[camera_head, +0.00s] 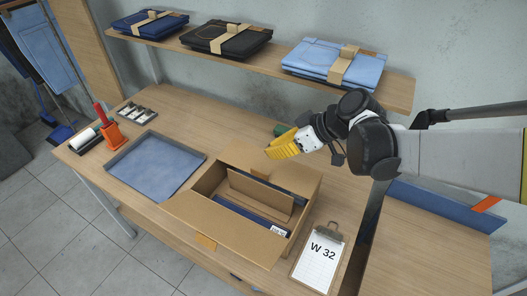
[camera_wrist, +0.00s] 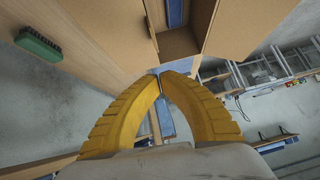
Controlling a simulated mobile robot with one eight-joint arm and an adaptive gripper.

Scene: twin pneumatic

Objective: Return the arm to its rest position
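My gripper (camera_head: 280,150) has yellow ribbed fingers and hangs above the table, behind and over the far edge of the open cardboard box. In the wrist view its two fingers (camera_wrist: 161,75) meet at the tips, with nothing held between them. My arm reaches in from the right side of the head view.
An open cardboard box (camera_head: 222,217) holds dark blue folded items. A blue-lined tray (camera_head: 157,168), an orange tape dispenser (camera_head: 108,132) and a clipboard (camera_head: 318,258) lie on the table (camera_head: 195,118). A green brush (camera_wrist: 38,43) lies behind. A shelf (camera_head: 280,72) with folded jeans runs along the wall.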

